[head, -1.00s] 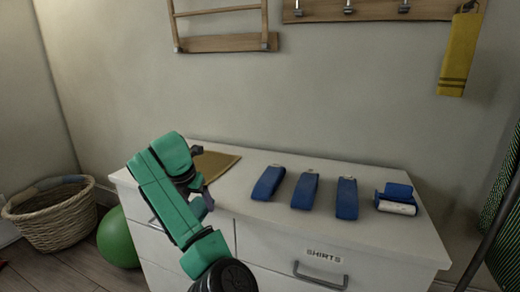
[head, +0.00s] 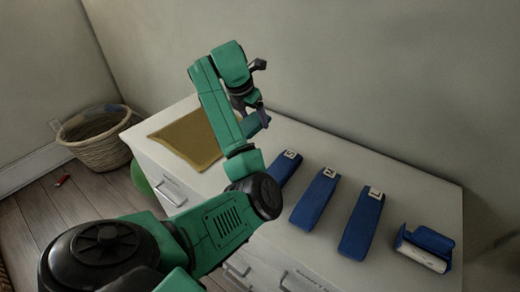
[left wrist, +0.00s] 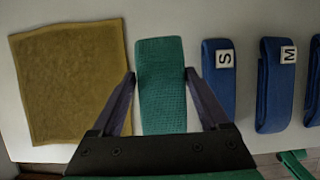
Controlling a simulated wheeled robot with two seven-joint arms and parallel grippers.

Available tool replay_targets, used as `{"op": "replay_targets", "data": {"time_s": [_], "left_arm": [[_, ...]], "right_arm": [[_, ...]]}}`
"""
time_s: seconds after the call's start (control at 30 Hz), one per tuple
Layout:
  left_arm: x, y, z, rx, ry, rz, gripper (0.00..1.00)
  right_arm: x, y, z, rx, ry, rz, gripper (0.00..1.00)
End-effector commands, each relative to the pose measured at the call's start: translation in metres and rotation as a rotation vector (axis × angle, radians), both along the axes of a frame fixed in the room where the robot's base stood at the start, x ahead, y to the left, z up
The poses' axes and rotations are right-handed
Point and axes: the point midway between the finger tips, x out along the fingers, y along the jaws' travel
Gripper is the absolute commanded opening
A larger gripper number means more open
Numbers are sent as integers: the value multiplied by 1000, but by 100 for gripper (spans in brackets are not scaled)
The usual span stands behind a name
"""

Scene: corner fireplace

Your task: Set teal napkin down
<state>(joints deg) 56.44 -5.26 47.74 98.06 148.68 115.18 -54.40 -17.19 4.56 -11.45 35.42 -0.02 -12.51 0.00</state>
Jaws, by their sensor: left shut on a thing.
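The teal napkin (left wrist: 162,85) shows in the left wrist view as a folded, textured strip between my left gripper's fingers (left wrist: 161,80). My left gripper (head: 260,92) is shut on it, over the white dresser top (head: 400,180). In the left wrist view the napkin lies between a mustard cloth (left wrist: 70,82) on its left and the blue folded cloth tagged S (left wrist: 218,90) on its right. I cannot tell whether it touches the dresser top. My right gripper is not in view.
Blue folded cloths tagged M (head: 315,200) and L (head: 361,225) lie in the row right of S. A blue bundle with a white part (head: 427,247) lies at the right end. A wicker basket (head: 97,140) stands on the floor at left.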

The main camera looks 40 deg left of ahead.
Motion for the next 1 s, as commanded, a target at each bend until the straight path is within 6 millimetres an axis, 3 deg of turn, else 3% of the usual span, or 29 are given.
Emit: {"op": "replay_targets", "data": {"time_s": [0.03, 0.07, 0.13, 0.43, 0.53, 0.83, 0.87, 0.9, 1.0], "left_arm": [[-1, 1, -31, 4, 7, 1, 25], [-1, 2, -40, 5, 8, 1, 25], [0, -1, -49, -1, 6, -3, 25], [0, -1, -102, -3, 4, -1, 25], [0, 0, -113, -1, 1, 1, 25], [1, 0, -117, -1, -1, 1, 25], [1, 0, -117, -1, -1, 1, 82], [1, 0, -116, 0, -1, 1, 98], [1, 0, -116, 0, -1, 1, 100]], "right_arm": [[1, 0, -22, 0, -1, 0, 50], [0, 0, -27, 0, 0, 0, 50], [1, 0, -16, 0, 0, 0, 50], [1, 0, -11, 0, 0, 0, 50], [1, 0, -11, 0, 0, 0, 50], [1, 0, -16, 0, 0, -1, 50], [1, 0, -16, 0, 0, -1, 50], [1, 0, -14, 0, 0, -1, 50], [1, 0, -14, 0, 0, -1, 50]]}}
